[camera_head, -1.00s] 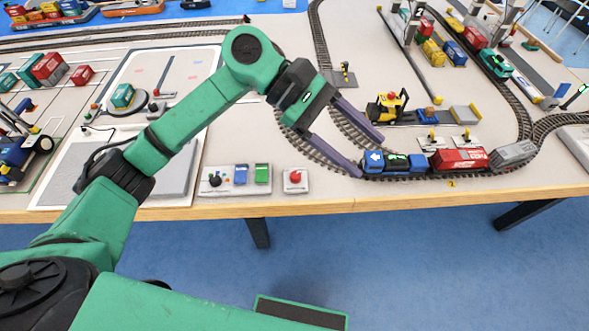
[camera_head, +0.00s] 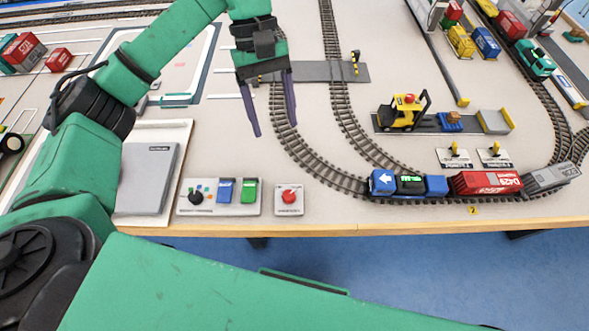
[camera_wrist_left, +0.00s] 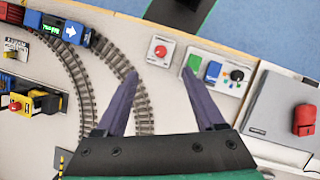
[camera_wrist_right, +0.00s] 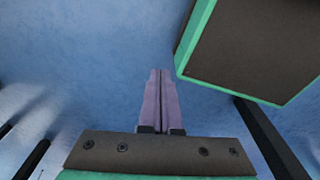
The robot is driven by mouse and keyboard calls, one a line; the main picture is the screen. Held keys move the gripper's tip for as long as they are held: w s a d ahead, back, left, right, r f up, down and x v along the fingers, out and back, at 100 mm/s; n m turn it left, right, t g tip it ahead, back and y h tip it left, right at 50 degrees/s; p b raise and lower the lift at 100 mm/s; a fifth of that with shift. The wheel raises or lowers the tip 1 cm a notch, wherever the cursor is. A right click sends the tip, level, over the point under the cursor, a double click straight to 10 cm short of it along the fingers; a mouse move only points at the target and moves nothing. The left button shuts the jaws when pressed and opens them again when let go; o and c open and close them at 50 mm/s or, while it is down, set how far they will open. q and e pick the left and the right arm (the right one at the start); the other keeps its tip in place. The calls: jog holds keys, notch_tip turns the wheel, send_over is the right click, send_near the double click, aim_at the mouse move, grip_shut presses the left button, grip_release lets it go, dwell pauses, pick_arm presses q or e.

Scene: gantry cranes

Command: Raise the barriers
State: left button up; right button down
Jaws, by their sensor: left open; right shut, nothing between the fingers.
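A level crossing (camera_head: 325,72) of grey plates spans the two tracks at the top middle of the head view. A short black-and-yellow barrier post (camera_head: 355,62) stands at its right end. The crossing's left end is partly hidden behind my left gripper; I cannot make out barrier arms. My left gripper (camera_head: 271,127) is open and empty, fingers pointing down above the table just left of the curved track. In the left wrist view its fingers (camera_wrist_left: 161,74) are spread, pointing toward the red-button box and control panel. My right gripper (camera_wrist_right: 159,72) is shut and empty over blue floor.
A control panel (camera_head: 218,210) with a black knob and blue and green switches sits at the front edge. A red-button box (camera_head: 289,198) stands beside it. A blue train (camera_head: 408,185) with red and grey wagons is on the front track. A yellow loader (camera_head: 402,115) stands behind.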

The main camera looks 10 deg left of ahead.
pick_arm(q)
notch_tip(320, 180, down, 4)
jog(key=b, duration=0.4)
send_near(288, 195)
jog(key=x, duration=0.8)
jog(key=shift+d+f, duration=0.15)
jog(key=shift+f, duration=0.1)
grip_shut()
pick_arm(e)
jog(key=f, duration=0.3)
jog(key=s+f, duration=0.1)
jog(key=f, duration=0.1)
jog(key=shift+s+f, duration=0.1)
jog(key=shift+f, duration=0.3)
